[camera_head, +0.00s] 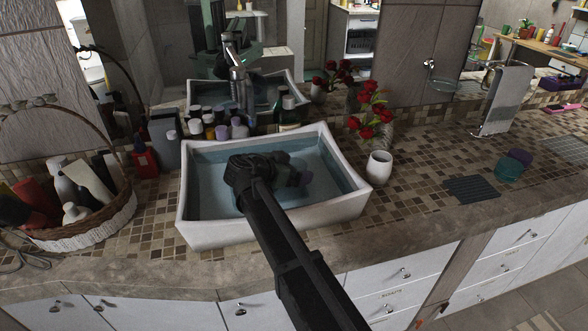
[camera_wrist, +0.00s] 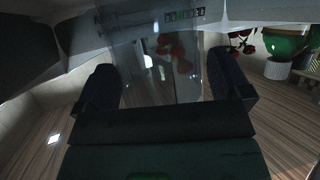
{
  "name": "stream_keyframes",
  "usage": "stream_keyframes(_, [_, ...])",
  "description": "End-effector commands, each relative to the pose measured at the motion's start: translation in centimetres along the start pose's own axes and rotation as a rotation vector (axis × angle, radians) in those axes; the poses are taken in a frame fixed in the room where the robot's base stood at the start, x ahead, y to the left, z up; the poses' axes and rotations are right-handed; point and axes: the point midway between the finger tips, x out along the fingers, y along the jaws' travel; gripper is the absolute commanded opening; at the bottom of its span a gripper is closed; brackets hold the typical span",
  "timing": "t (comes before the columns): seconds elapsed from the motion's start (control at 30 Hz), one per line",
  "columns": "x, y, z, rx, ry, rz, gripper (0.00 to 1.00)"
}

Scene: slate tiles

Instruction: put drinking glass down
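My gripper (camera_head: 290,174) is over the white sink basin in the head view, at the end of my dark arm. In the wrist view its two dark fingers (camera_wrist: 165,88) stand apart on either side of a clear, greyish see-through shape, which looks like the drinking glass (camera_wrist: 150,75). Red flowers show through it. The fingers appear to be closed on its sides, though contact is dim. I cannot make out the glass in the head view, where the gripper hides the space around it.
The sink (camera_head: 225,235) sits on a tiled counter (camera_head: 425,200). A white cup (camera_head: 379,168) and red flowers (camera_head: 372,116) stand to its right, bottles (camera_head: 222,132) behind, a basket (camera_head: 95,230) left. A dark ribbed mat (camera_head: 472,189) and teal cup (camera_head: 509,171) lie further right. Counter between cup and mat is clear.

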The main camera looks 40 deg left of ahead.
Motion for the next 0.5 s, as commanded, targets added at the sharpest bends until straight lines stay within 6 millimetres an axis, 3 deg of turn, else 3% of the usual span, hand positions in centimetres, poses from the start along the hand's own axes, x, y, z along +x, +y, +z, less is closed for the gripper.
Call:
stream_keyframes(0.27, [-0.6, 0.0, -0.4, 0.000, 0.000, -0.001, 0.96])
stream_keyframes(0.37, [-2.4, 0.0, -0.6, 0.000, 0.000, -0.001, 0.96])
stream_keyframes(0.5, [-6.3, 0.0, -0.7, -0.002, 0.000, -0.003, 0.96])
